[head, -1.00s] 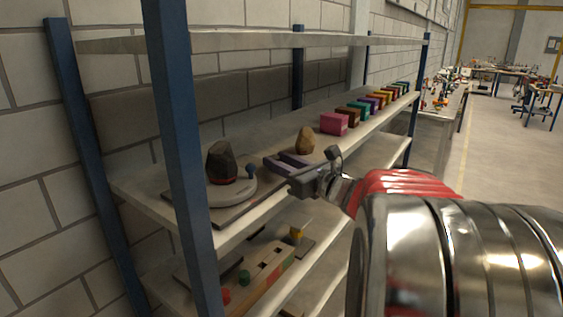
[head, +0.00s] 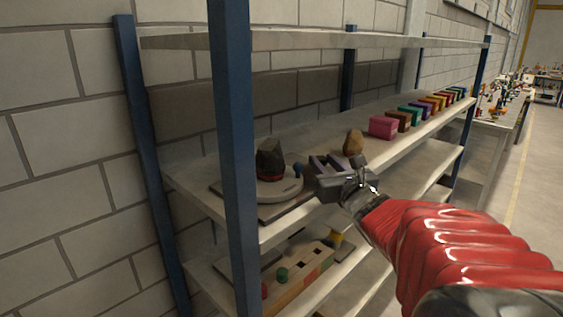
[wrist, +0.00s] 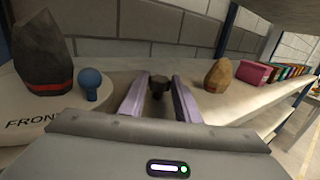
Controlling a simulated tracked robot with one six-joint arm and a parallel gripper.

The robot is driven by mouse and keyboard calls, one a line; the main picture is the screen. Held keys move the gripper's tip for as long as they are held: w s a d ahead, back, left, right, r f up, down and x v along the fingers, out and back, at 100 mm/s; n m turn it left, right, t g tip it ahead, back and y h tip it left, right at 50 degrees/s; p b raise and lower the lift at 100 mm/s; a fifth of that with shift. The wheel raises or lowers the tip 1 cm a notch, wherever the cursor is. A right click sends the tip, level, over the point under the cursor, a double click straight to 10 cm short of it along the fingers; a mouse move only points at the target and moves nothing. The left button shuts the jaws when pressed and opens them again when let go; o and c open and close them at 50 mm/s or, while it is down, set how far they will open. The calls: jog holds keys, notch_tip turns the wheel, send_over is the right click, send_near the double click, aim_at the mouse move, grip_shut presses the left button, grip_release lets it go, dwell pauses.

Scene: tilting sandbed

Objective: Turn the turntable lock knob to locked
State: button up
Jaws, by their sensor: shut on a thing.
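The turntable (head: 283,189) is a pale round disc on the shelf, marked "FRONT" in the wrist view (wrist: 20,118). A dark stone with a red band (head: 270,158) and a small blue ball-topped peg (head: 298,170) stand on it. My gripper (head: 322,161) is just right of the turntable. In the wrist view, its two purple fingers (wrist: 157,90) close around a small dark knob (wrist: 158,84), which looks like the lock knob. Its markings and turned position cannot be read. The blue peg is apart from my fingers, to their left.
A brown stone (head: 353,142) stands close right of my gripper, then a pink box (head: 383,127) and a row of coloured boxes. A blue post (head: 232,160) stands in front at left. Another shelf is above; a wooden block with pegs (head: 298,275) is below.

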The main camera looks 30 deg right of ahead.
jog(key=shift+a+r+m+h, duration=0.15)
jog(key=shift+r+m+h, duration=0.1)
jog(key=shift+m+h, duration=0.4)
jog(key=shift+f+h, duration=0.2)
jog(key=shift+h, duration=0.05)
jog(key=o, duration=1)
jog(key=shift+o, duration=0.2)
jog(key=shift+f, duration=0.1)
